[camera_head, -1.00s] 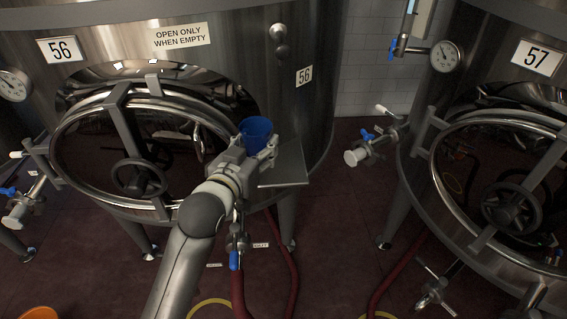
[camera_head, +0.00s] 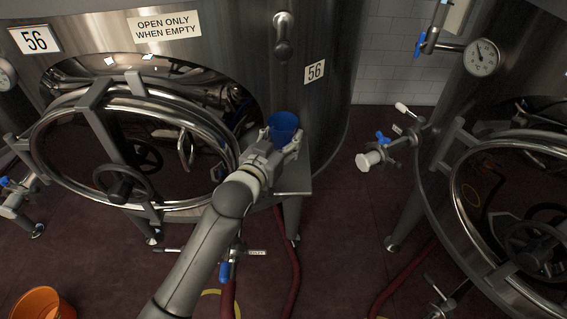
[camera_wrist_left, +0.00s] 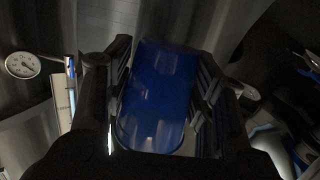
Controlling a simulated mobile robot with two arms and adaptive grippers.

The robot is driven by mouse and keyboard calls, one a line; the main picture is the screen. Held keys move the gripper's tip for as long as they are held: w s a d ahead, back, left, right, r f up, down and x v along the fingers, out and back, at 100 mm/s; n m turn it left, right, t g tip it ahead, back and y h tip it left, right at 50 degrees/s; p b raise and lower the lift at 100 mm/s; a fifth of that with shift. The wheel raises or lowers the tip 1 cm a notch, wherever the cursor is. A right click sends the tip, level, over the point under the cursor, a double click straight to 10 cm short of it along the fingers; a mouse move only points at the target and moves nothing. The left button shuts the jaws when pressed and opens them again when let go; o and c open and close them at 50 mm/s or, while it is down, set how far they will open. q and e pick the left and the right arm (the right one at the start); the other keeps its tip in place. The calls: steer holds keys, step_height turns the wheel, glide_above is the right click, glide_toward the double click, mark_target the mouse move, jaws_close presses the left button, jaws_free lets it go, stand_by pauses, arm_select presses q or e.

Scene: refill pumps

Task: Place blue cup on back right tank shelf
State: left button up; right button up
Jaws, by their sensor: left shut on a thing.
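The blue cup (camera_head: 284,126) is in my left gripper (camera_head: 281,143), beside the front of tank 56. The left gripper's fingers close around the cup from both sides. In the left wrist view the cup (camera_wrist_left: 158,95) fills the space between the fingers. The small metal shelf (camera_head: 296,178) on the tank's right side is below and behind the gripper in the picture. The cup is over or near the shelf's back part; I cannot tell whether it touches the shelf. My right gripper is not in view.
Tank 56 (camera_head: 235,45) has a round door with a handwheel (camera_head: 123,184) left of my arm. A valve with a white cap (camera_head: 369,160) juts from tank 57 at right. An orange bucket (camera_head: 42,303) stands on the floor at lower left. Red hoses (camera_head: 292,270) hang below the shelf.

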arm_select(q)
step_height(320, 180, down, 4)
steer(key=shift+w+d, duration=0.1)
steer(key=shift+w, duration=0.05)
step_height(320, 180, down, 5)
steer(key=shift+r, duration=0.15)
steer(key=shift+f, duration=0.35)
steer(key=o, duration=1.1)
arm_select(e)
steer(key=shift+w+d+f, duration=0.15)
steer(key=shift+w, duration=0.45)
